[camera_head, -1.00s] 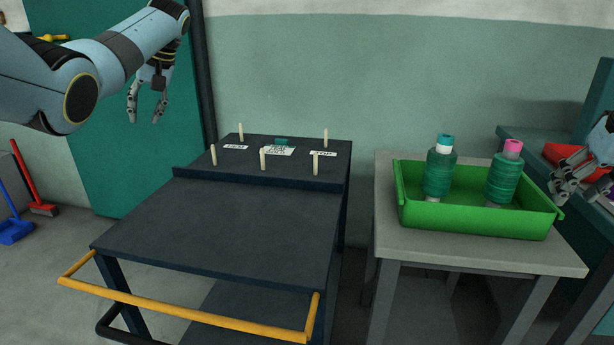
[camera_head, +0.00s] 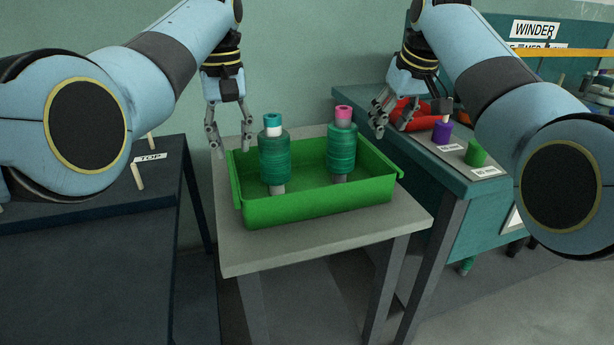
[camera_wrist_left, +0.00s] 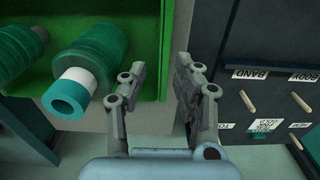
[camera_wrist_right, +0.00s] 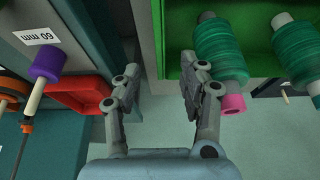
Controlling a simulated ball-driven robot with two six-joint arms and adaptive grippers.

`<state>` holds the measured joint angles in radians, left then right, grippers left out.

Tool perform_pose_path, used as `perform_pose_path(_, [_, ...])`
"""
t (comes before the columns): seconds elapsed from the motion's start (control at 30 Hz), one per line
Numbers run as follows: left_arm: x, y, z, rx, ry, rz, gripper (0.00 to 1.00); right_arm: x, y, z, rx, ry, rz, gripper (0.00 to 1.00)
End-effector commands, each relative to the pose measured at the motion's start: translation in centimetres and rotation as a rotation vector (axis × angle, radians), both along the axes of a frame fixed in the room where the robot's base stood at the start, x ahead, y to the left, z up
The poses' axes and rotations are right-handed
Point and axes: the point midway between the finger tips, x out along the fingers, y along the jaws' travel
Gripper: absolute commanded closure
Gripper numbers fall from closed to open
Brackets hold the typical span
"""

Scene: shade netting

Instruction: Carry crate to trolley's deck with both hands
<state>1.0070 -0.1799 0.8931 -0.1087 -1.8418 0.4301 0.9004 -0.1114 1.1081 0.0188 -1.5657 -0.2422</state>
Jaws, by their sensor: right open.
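A green crate (camera_head: 318,206) stands on a small grey table (camera_head: 270,256). Two dark green thread spools stand in it, one with a teal top (camera_head: 274,158) and one with a pink top (camera_head: 341,150). My left gripper (camera_head: 231,148) is open above the crate's left end; in the left wrist view (camera_wrist_left: 160,85) its fingers lie either side of the crate's end wall. My right gripper (camera_head: 376,126) is open near the crate's right end, and the crate also shows in the right wrist view (camera_wrist_right: 172,40). The trolley's dark deck (camera_head: 100,265) is at the left, partly hidden by my left arm.
A teal winder bench (camera_head: 460,185) stands close on the right with a red tray (camera_head: 415,122), a purple spool (camera_head: 441,132) and a green spool (camera_head: 476,153). Pegs (camera_head: 138,176) and a TOP label stand on the trolley's raised rear part. A gap separates trolley and table.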

Motion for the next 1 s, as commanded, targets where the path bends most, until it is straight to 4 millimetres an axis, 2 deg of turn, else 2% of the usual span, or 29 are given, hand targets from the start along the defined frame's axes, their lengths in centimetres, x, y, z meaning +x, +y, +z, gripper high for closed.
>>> perform_pose_path(0.17, [0.0, 0.1, -0.5, 0.000, 0.002, 0.000, 0.69, 0.2, 0.0, -0.4, 0.000, 0.001, 0.000, 0.58])
perform_pose_path(0.27, [-0.1, 0.1, -1.5, 0.001, 0.003, 0.001, 0.69, 0.5, 0.2, -1.3, -0.001, 0.002, 0.000, 0.58])
perform_pose_path(0.67, [-0.1, 0.1, -8.4, 0.001, 0.003, 0.001, 0.69, 2.9, 0.9, -7.7, -0.001, 0.004, 0.000, 0.58])
perform_pose_path(1.0, [0.0, 0.1, -10.5, 0.001, 0.000, 0.002, 0.69, 3.9, 1.2, -9.7, 0.000, 0.001, 0.000, 0.58])
